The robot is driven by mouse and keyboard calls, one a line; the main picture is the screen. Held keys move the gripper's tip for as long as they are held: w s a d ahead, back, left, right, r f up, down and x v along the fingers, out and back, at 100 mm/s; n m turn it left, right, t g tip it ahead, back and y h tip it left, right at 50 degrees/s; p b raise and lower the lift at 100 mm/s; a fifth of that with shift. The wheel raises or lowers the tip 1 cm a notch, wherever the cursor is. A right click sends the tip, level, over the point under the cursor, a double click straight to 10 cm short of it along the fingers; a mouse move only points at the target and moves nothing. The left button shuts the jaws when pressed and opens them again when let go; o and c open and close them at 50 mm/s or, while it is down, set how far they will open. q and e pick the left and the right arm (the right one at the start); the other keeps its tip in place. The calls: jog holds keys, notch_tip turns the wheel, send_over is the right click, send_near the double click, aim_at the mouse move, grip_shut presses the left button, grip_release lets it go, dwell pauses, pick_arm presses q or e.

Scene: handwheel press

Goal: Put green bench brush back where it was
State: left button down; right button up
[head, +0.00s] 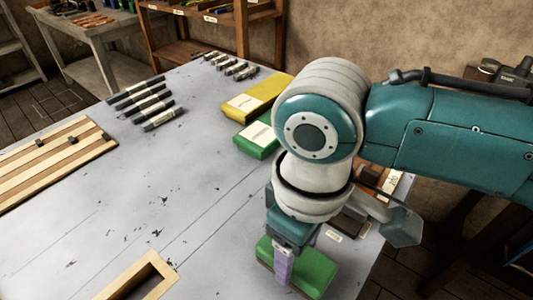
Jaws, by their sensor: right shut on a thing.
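The green bench brush (315,270) is near the bottom middle of the head view, at the right part of the grey table. It shows a green top with a darker brown edge under it. My right gripper (283,268) reaches down from above and is shut on the brush; a pale purple finger lies against its near side. I cannot tell whether the brush touches the table. The far finger is hidden by the brush and my wrist. My left gripper is not in view.
A green box (257,139) and a yellow box (260,96) lie beyond my wrist. Several dark bars (144,103) and a striped wooden board (50,163) lie to the left. A wooden frame (140,277) is at the front. The table middle is clear.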

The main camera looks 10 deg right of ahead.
jog(key=shift+f, duration=0.35)
jog(key=shift+f, duration=0.15)
jog(key=o, duration=1.5)
jog(key=shift+c, duration=0.2)
notch_tip(320, 180, up, 12)
jog(key=p, duration=0.2)
jog(key=s+a+f+m+t+y, duration=0.2)
jog(key=s+a+y, duration=0.1)
jog(key=s, duration=0.3)
jog(key=s+d+m+t+h, duration=0.1)
jog(key=s+d, duration=0.5)
jog(key=d, duration=0.6)
jog(key=m+h, duration=0.1)
jog(key=m, duration=0.1)
jog(key=shift+d+f+m+t+h, duration=0.2)
jog(key=shift+m+t+h, duration=0.1)
jog(key=shift+h, duration=0.1)
